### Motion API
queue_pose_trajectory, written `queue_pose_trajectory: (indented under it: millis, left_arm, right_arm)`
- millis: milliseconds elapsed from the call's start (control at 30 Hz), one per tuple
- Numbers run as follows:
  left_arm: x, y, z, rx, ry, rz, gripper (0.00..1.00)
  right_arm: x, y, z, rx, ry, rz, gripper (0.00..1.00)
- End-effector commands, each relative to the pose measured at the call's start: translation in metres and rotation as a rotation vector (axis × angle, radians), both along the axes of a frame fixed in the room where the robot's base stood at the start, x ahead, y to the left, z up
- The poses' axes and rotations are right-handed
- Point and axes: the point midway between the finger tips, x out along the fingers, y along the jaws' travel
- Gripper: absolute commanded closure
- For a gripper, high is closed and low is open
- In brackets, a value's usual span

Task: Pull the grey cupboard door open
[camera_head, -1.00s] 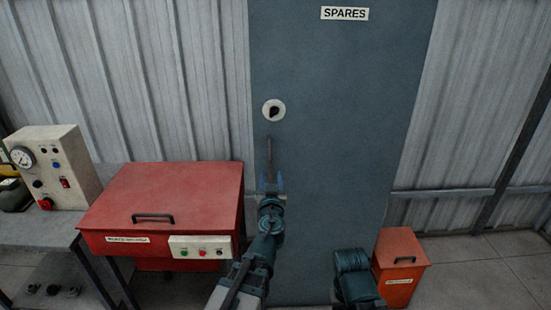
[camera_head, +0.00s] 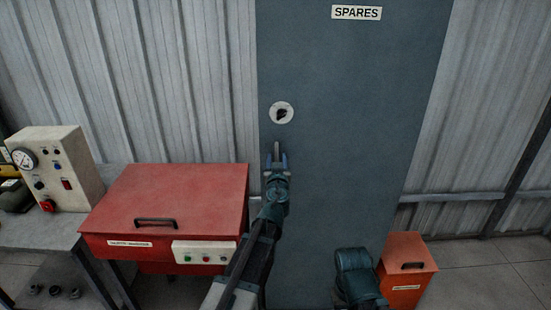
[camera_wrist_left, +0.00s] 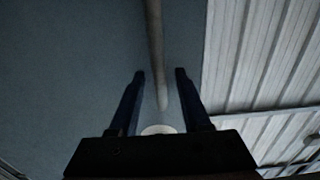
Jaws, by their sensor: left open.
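The grey cupboard door (camera_head: 350,120) with the SPARES label (camera_head: 356,13) looks shut. A round pale plate with a dark keyhole or knob (camera_head: 281,113) is near its left edge. My left gripper (camera_head: 276,158) is just below that plate, in front of the door. In the left wrist view the door (camera_wrist_left: 70,60) fills the left side, and a long bar handle (camera_wrist_left: 154,45) runs down between the fingertips of my open left gripper (camera_wrist_left: 160,74). I cannot tell whether the fingers touch it. In the head view the gripper hides most of the handle.
A red cabinet (camera_head: 180,195) with a black handle stands left of the door. A grey bench (camera_head: 45,235) carries a cream gauge box (camera_head: 60,165). An orange bin (camera_head: 405,260) stands at the lower right. Corrugated wall is behind. Floor at far right is clear.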

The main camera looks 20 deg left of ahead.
Motion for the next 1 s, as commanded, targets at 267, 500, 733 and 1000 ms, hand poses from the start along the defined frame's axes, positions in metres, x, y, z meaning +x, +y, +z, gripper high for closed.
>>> queue_pose_trajectory:
  millis: [267,500,733,1000]
  left_arm:
    - [0.002,0.0007,0.0,0.0,0.0,0.0,0.53]
    - [0.0019,0.0007,0.0,0.0,0.0,0.0,0.94]
    - [0.0019,0.0006,0.0,0.0,0.0,0.0,1.0]
    - [0.0019,0.0005,0.0,0.0,0.0,0.0,1.0]
  right_arm:
    - [-0.0001,0.0,0.0,0.0,0.0,0.0,0.5]
    - [-0.0001,0.0,0.0,0.0,0.0,0.0,0.5]
    - [-0.0001,0.0,0.0,0.0,0.0,0.0,0.5]
    - [-0.0001,0.0,0.0,0.0,0.0,0.0,0.5]
